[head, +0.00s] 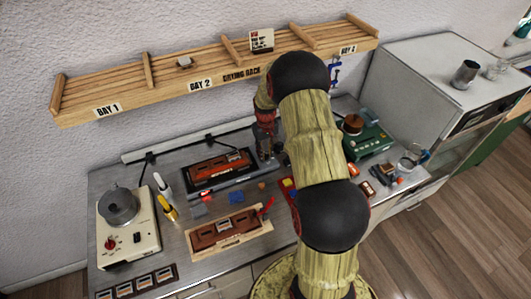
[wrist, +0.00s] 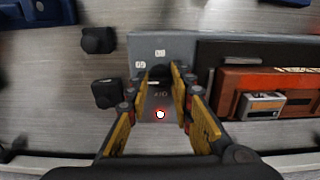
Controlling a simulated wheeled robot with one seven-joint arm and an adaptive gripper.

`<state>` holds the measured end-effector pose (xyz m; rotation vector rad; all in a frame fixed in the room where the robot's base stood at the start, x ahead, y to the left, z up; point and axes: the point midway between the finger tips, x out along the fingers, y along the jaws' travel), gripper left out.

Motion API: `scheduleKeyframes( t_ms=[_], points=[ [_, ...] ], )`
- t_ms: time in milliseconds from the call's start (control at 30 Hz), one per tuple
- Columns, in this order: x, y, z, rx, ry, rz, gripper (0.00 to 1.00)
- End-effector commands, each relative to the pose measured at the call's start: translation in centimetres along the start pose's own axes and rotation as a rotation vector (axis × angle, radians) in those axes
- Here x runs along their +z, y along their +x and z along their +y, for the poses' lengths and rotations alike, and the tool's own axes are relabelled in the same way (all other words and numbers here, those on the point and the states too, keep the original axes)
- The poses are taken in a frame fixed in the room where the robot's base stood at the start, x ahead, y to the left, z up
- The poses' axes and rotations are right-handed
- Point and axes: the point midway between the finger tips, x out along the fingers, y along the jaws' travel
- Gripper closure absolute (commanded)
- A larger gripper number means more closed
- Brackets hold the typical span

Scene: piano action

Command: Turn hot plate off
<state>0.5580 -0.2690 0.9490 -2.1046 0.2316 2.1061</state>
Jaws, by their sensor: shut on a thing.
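The hot plate (head: 240,179) is the low dark slab in the middle of the bench, with an orange-and-brown piece lying on it. Its grey control end (wrist: 160,50) shows in the wrist view with white marks and a lit red-and-white lamp (wrist: 160,114). My gripper (head: 267,152) is at the right end of the hot plate in the head view. In the wrist view my gripper (wrist: 160,76) has its yellow-padded fingers closed on a dark knob (wrist: 160,71) on the grey panel. Most of the knob is hidden between the fingers, so its setting cannot be read.
A cream appliance (head: 128,235) with a red knob and metal pot stands at the left. A brown piece on a wooden board (head: 228,232) lies in front. A green device (head: 368,141) stands right of my arm. A wooden drying rack (head: 215,70) overhangs the bench.

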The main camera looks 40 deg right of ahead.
Motion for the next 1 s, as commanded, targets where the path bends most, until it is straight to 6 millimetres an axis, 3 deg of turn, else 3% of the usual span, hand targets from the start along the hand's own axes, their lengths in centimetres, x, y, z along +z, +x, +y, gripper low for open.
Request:
scheduleKeyframes(
  t_ms=[1000],
  points=[
    [-0.18,-0.17,0.01,0.003,-0.963,0.004,1.00]
  ],
)
